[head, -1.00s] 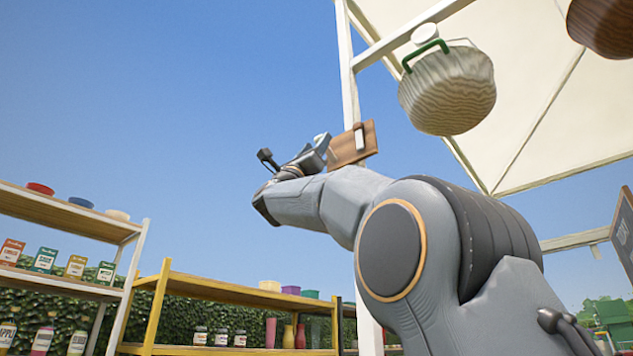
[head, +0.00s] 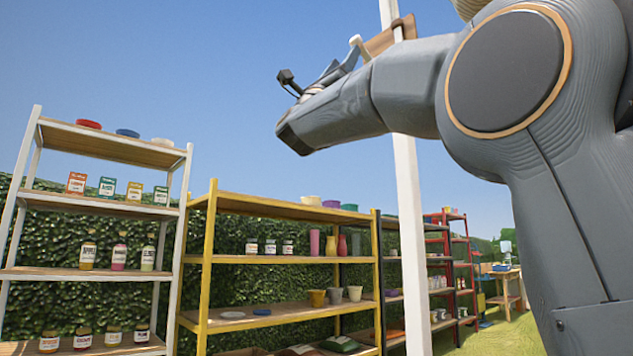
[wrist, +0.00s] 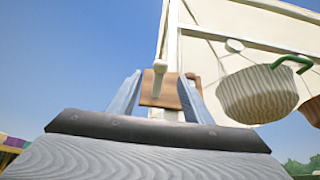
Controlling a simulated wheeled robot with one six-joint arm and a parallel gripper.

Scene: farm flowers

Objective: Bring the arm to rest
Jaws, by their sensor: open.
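My arm is raised and reaches across the upper right of the head view. My gripper (head: 342,64) is at its far end, partly hidden by the forearm. In the wrist view my gripper (wrist: 160,76) shows two blue-grey fingers spread apart, with nothing held between them. A brown wooden board with a pale peg (wrist: 160,92) shows beyond and between the fingers, by a white post (head: 412,230). I cannot tell how far the fingers are from it.
A white shelf (head: 112,203) with jars and seed packets stands at left, a yellow shelf (head: 207,260) beside it, and red shelves (head: 447,255) farther back. A basket (wrist: 258,95) with a green handle hangs right of my gripper. Open sky lies left of it.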

